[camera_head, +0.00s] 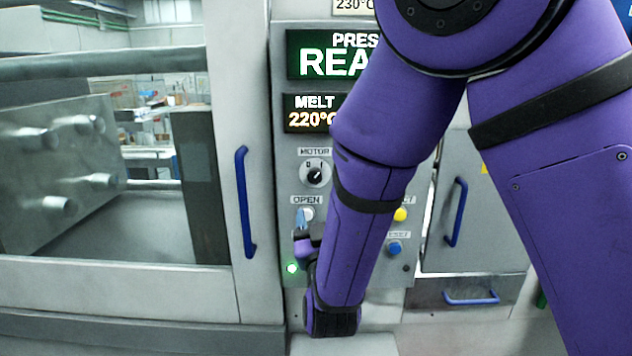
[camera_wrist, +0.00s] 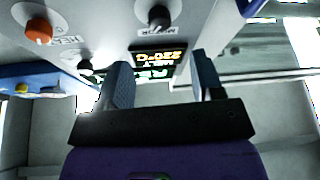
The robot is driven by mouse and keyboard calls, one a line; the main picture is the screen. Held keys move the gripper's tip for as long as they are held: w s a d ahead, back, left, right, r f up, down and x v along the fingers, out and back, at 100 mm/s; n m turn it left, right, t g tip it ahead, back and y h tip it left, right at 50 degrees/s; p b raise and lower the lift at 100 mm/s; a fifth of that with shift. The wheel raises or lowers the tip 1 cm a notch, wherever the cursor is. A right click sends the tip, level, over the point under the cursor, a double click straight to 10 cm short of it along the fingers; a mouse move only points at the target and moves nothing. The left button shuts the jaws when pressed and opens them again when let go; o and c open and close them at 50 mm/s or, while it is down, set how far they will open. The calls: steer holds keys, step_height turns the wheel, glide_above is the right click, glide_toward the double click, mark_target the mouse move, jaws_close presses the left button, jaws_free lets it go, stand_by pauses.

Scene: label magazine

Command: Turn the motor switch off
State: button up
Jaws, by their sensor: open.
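The motor switch (camera_head: 314,174) is a black rotary knob on a round pale plate under a MOTOR label, on the grey control panel. Its light mark seems to point up and right, toward the 1. In the wrist view, the black motor knob (camera_wrist: 159,18) appears upside down at the top, beyond the fingertips. My gripper (camera_head: 303,217) is below the switch, in front of the OPEN button, apart from the knob. In the wrist view, my gripper (camera_wrist: 161,72) has its two fingers spread with nothing between them.
Lit PRESS (camera_head: 327,55) and MELT (camera_head: 313,113) displays are above the switch. A yellow button (camera_head: 400,214) and a blue button (camera_head: 394,249) are right of my forearm. A blue door handle (camera_head: 245,202) stands out to the left. My arm hides part of the panel.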

mark_target(315, 179)
steer(key=x, duration=1)
steer(key=c, duration=0.9)
